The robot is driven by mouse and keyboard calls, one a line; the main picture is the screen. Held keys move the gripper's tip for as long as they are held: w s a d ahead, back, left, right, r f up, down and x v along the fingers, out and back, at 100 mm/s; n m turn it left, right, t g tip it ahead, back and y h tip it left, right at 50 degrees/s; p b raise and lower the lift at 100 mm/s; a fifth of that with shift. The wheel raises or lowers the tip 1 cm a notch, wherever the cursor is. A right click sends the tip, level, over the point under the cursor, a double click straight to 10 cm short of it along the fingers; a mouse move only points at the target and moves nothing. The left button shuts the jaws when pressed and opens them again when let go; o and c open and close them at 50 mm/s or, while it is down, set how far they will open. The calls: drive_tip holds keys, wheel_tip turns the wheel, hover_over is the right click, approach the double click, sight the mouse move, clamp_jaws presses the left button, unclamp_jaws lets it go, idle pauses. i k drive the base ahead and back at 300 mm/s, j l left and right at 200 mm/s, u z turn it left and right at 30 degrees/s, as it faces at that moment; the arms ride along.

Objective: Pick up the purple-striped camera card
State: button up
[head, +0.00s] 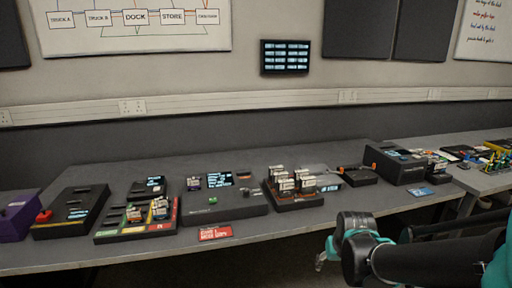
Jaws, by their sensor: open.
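No card can be told for sure as the purple-striped camera card; the stripes are too small to read. Several small light cards (287,184) stand upright in a dark rack (300,203) at the middle of the table. More small cards (160,208) stand in a dark tray (122,237) with green, yellow and red strips, left of the middle. A single small card (193,184) with a faintly purplish label is near the dark console. My gripper (322,260) is in front of the table's front edge, right of the middle, apart from all cards, open and seemingly empty.
The long grey table (270,228) has a dark console (225,208) with a small screen, a red sign (215,233) and a dark box (400,168). A purple box (14,218) and a black device with a red knob (72,212) stand left. The back strip is mostly clear.

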sight(193, 185)
drive_tip(key=u, duration=1.5)
